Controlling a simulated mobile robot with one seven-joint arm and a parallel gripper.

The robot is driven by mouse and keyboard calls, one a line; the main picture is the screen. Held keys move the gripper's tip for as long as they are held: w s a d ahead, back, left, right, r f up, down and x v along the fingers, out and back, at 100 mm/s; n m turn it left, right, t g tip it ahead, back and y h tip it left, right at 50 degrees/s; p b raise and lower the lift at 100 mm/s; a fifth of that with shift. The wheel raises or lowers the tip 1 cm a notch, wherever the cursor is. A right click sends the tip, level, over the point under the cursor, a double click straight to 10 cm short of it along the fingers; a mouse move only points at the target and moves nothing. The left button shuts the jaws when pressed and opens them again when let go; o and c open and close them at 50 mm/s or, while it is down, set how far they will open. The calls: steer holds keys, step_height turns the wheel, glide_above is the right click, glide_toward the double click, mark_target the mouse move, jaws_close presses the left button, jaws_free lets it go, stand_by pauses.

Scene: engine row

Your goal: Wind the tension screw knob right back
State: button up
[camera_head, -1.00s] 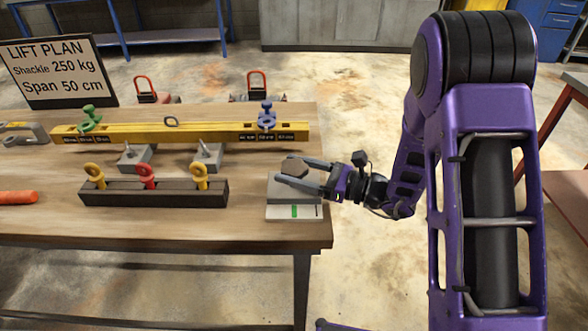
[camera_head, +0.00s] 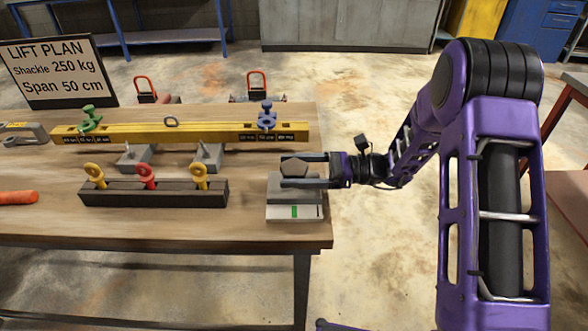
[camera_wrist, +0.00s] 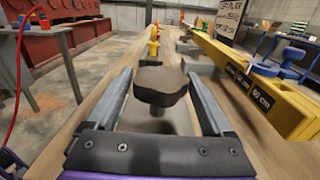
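The tension screw knob (camera_head: 294,168) is a dark, lobed knob on a short stem above a grey block (camera_head: 277,190) at the right end of the bench. In the wrist view the knob (camera_wrist: 160,85) sits between my fingers with its stem below it. My gripper (camera_head: 284,170) reaches in from the right, its fingers level on the far and near sides of the knob. It is open; the wrist view shows a gap between the knob and each finger (camera_wrist: 160,74).
A pale plate with a green mark (camera_head: 294,212) lies in front of the block. A dark rack (camera_head: 150,193) with yellow and red eyebolts stands to the left. A yellow spreader beam (camera_head: 190,132) lies behind. The bench's right edge is close by.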

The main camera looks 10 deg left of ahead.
steer(key=shift+o, duration=0.7)
steer(key=v, duration=1.7)
steer(key=shift+d+p, duration=0.2)
steer(key=shift+p, duration=0.2)
steer(key=shift+a, duration=0.1)
